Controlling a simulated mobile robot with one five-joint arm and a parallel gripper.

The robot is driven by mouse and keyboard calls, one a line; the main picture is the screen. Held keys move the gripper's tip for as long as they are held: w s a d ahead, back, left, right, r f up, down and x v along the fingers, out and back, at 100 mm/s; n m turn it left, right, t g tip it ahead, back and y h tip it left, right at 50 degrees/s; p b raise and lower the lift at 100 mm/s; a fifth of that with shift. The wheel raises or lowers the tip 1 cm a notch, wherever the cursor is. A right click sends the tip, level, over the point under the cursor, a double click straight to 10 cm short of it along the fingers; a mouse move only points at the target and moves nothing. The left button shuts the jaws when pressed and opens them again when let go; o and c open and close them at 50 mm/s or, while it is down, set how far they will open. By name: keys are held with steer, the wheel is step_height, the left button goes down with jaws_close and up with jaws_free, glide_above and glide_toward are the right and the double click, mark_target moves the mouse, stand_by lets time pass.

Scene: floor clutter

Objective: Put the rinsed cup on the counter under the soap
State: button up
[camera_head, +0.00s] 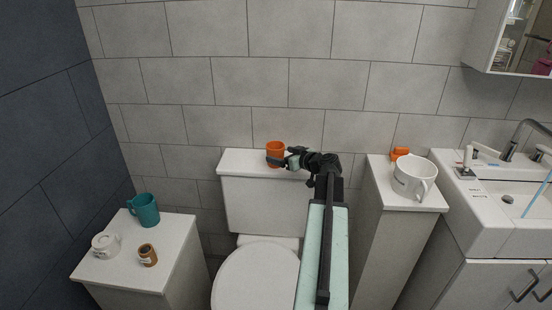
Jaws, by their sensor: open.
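A small orange cup (276,147) stands upright on the white toilet tank lid, against the tiled wall. My gripper (279,159) is open at the cup's lower right. One dark finger crosses in front of the cup's lower part, and I cannot tell whether it touches. A white mug (414,179) stands on the narrow white cabinet top (377,173), with a small orange object (400,153), perhaps soap, behind it. A white bottle (467,157), perhaps a soap dispenser, stands on the sink counter (462,191). No cup is visibly marked as rinsed.
A low cabinet (181,249) at left holds a teal mug (147,210), a white cup (105,244) and a small brown cup (148,256). The toilet tank lid (238,163) has free room. A faucet (515,141) and mirror cabinet (500,40) are at right.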

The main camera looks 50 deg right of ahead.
mark_target(271, 144)
steer(key=b+x, duration=0.1)
steer(key=x, duration=0.4)
steer(key=shift+d+b, duration=0.1)
steer(key=shift+b, duration=0.2)
steer(key=shift+s, duration=0.1)
steer(key=shift+c, duration=0.3)
steer(key=c, duration=1.6)
step_height(271, 144, up, 4)
steer(key=p, duration=0.4)
steer(key=s+a, duration=0.2)
steer(key=s, duration=0.5)
steer(key=s+a+r+p, duration=0.1)
steer(key=s+a, duration=0.1)
steer(key=s, duration=0.6)
steer(key=shift+s+a, duration=0.2)
steer(key=shift+a, duration=0.05)
